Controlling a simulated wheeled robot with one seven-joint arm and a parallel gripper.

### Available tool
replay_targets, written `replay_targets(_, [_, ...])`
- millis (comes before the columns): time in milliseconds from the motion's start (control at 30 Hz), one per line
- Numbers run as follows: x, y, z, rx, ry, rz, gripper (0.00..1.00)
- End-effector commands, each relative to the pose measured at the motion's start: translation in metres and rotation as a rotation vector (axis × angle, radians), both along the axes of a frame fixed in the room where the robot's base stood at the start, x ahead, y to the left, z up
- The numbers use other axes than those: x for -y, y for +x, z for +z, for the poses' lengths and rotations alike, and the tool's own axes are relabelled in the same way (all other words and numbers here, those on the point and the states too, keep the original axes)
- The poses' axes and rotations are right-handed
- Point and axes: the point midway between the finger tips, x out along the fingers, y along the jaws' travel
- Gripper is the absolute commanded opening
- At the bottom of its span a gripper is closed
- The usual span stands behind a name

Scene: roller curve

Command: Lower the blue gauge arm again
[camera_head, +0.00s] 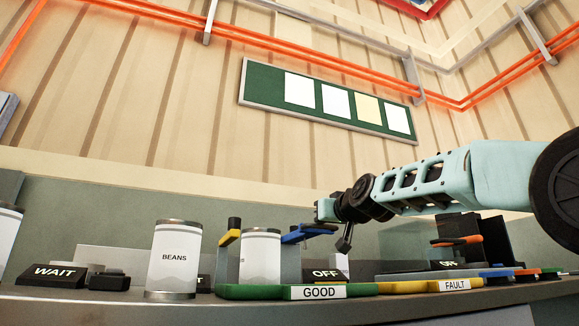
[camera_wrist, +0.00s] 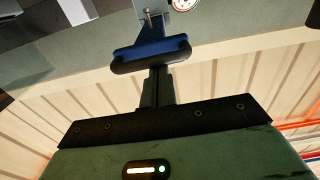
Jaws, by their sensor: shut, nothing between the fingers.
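The blue gauge arm (camera_head: 303,234) stands out above the bench in the head view, tilted slightly up toward the right. In the wrist view a blue bar (camera_wrist: 150,52) with a dark lower edge sits on a grey bracket, with part of a round dial (camera_wrist: 184,3) at the top edge. My gripper (camera_head: 344,243) is shut and empty at the right end of the blue arm. In the wrist view my gripper's dark fingers (camera_wrist: 158,85) are together, close to the blue bar; I cannot tell whether they touch it.
A BEANS can (camera_head: 174,260) stands left of the gauge, and another white can (camera_head: 260,258) stands beside it. A yellow arm (camera_head: 230,237) is near it. GOOD (camera_head: 318,292) and FAULT (camera_head: 454,285) trays line the front edge.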

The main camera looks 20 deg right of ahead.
Motion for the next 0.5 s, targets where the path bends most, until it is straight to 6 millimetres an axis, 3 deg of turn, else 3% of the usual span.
replay_targets(33, [-0.0002,0.0013,-0.0069,-0.011,0.0,0.002,0.0])
replay_targets(500, [-0.0003,0.0029,-0.0126,-0.023,0.0,0.004,0.0])
